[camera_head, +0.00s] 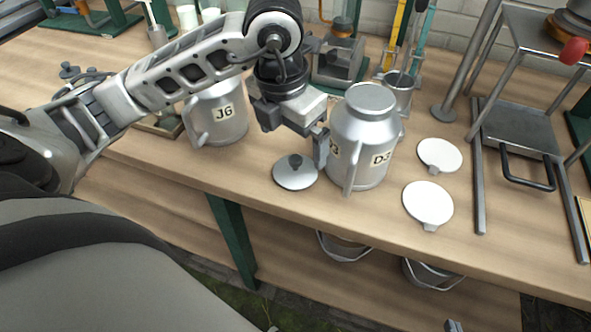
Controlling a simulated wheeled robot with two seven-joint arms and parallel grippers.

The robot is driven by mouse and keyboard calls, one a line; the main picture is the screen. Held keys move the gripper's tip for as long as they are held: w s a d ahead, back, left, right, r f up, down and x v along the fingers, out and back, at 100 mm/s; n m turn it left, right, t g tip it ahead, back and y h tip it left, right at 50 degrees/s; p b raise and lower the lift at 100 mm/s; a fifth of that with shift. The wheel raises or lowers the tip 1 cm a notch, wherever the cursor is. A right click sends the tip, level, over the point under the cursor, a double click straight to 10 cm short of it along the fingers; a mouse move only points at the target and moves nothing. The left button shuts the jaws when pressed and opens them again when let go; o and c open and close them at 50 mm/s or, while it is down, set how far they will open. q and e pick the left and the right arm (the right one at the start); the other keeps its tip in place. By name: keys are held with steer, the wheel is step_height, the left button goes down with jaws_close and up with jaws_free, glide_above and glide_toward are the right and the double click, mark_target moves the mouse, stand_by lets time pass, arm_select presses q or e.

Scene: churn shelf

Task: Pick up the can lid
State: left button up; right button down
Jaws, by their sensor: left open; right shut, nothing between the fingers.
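The can lid (295,173) is a round grey metal disc with a dark knob. It lies flat on the wooden bench, left of the metal can marked D3 (364,130). My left gripper (296,141) is open and empty above and behind the lid in the picture, apart from it. One of its fingers hangs close to the left side of the D3 can; I cannot tell whether they touch. Only a small tip of my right gripper (453,326) shows at the bottom edge, below the bench, shut and empty.
A can marked J6 (217,115) stands at left, partly behind my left arm. Two white discs with tabs (439,155) (428,204) lie right of the D3 can. A metal rack (520,130) stands at right. Buckets (343,247) sit below. The bench front near the lid is clear.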

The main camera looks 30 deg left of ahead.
mark_target(294, 160)
arm_select(q)
steer(key=shift+w+d+f, duration=0.1)
steer(key=shift+d+f, duration=0.05)
steer(key=shift+f, duration=1.5)
steer(key=shift+w+d+f, duration=0.1)
steer(key=shift+d+f, duration=0.05)
steer(key=shift+f, duration=1.5)
steer(key=c, duration=1.1)
